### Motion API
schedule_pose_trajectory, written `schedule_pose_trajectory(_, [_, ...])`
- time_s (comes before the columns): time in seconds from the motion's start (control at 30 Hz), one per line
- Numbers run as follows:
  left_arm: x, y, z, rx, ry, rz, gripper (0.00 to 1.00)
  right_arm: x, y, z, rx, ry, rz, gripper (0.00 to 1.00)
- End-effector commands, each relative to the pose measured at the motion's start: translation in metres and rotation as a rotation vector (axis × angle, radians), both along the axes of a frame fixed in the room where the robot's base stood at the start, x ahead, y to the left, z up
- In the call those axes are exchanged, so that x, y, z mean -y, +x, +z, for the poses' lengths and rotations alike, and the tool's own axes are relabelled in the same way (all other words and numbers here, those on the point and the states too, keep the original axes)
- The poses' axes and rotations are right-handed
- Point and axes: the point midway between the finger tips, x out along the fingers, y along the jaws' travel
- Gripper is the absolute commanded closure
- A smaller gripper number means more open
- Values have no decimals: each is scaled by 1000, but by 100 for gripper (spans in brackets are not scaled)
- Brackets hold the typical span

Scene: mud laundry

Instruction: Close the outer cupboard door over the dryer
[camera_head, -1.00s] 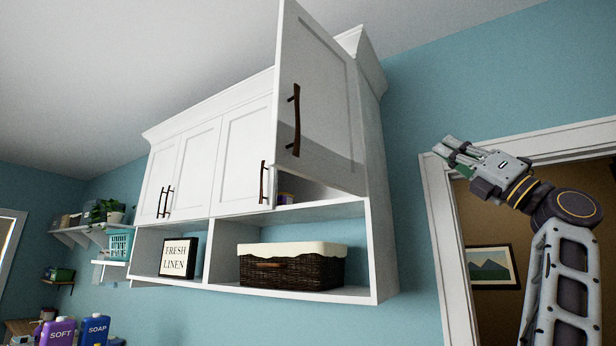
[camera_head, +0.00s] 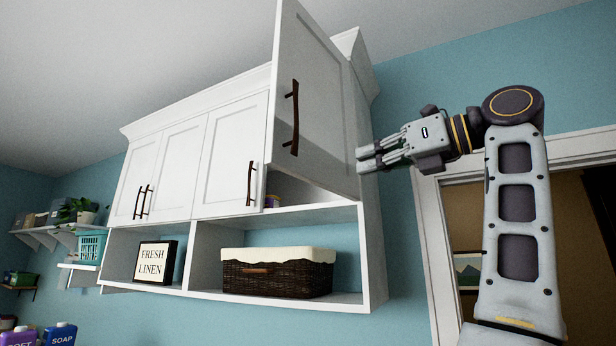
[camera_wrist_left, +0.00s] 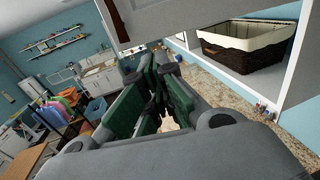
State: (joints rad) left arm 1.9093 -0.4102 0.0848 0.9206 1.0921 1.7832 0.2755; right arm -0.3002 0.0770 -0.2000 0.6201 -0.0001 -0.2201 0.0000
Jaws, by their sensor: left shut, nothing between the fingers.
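The outer cupboard door (camera_head: 322,90) is the rightmost white door and stands swung open, with a dark handle (camera_head: 295,118) on its face. The cupboard opening shows below its bottom edge. My left gripper (camera_head: 363,160) is shut and empty. Its fingertips point left, beside the lower right part of the door and over the cupboard's right side; I cannot tell whether they touch. In the left wrist view the closed fingers (camera_wrist_left: 155,92) are under a pale panel (camera_wrist_left: 190,16), apparently the door, with part of a dark handle. The dryer and my right gripper are not in the head view.
The other cupboard doors (camera_head: 232,155) are closed. A wicker basket (camera_head: 275,278) and a framed sign (camera_head: 155,262) stand on the open shelf below. A white doorway frame (camera_head: 432,255) is at the right. Blue wall is bare between cupboard and doorway.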

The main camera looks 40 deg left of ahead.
Motion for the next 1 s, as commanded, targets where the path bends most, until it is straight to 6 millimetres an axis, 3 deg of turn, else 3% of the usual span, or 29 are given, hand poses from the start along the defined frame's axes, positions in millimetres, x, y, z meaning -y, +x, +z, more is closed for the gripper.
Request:
schedule_pose_trajectory(0.57, [-12,-1,1,1,2,1,100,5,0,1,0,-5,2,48])
schedule_pose_trajectory(1.0, [-65,-6,0,0,2,2,100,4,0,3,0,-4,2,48])
